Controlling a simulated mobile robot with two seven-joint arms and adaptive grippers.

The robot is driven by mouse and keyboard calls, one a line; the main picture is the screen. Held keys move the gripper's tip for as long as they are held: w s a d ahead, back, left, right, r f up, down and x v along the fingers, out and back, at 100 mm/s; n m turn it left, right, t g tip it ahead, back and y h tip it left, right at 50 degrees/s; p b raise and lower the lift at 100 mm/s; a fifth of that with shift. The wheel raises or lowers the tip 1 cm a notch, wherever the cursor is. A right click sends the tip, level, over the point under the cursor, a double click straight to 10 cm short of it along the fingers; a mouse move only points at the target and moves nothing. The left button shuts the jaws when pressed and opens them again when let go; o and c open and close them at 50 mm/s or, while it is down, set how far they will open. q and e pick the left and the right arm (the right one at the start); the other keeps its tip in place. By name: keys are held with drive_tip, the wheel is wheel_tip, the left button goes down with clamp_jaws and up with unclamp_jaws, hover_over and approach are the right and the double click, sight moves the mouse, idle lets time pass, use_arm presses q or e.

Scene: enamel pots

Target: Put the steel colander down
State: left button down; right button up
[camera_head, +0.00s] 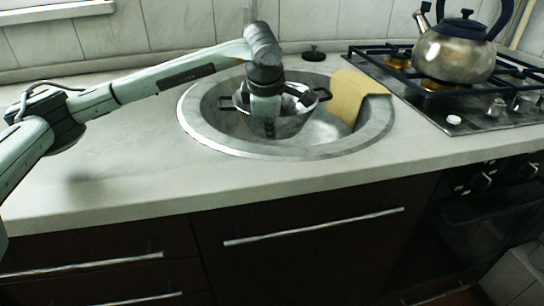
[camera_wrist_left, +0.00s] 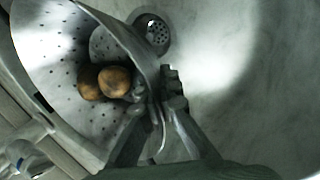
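The steel colander (camera_head: 292,124), with dark side handles, is inside the round sink (camera_head: 226,141). In the left wrist view the perforated colander (camera_wrist_left: 48,50) looks tilted, with round brown potatoes (camera_wrist_left: 115,81) in it. My left gripper (camera_head: 268,132) reaches down in front of the colander. In the left wrist view the gripper's fingers (camera_wrist_left: 165,92) are closed on the near rim of the colander. The gripper hides part of the colander. I cannot tell whether the colander's base touches the sink floor. My right gripper is not in view.
A yellow cloth or board (camera_head: 350,92) lies over the sink's right side. A small black lid (camera_head: 314,55) is behind the sink. A kettle (camera_head: 455,54) stands on the gas hob (camera_head: 480,110) at right. The counter (camera_head: 130,150) left of the sink is clear.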

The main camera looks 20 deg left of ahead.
use_arm(q)
wheel_tip(320, 180, down, 4)
drive_tip(key=shift+r, duration=0.1)
wheel_tip(320, 180, down, 4)
drive_tip(key=shift+r, duration=0.15)
drive_tip(key=shift+f, duration=0.2)
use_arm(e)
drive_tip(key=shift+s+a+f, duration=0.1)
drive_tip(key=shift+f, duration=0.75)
use_arm(q)
drive_tip(key=c, duration=1.7)
unclamp_jaws()
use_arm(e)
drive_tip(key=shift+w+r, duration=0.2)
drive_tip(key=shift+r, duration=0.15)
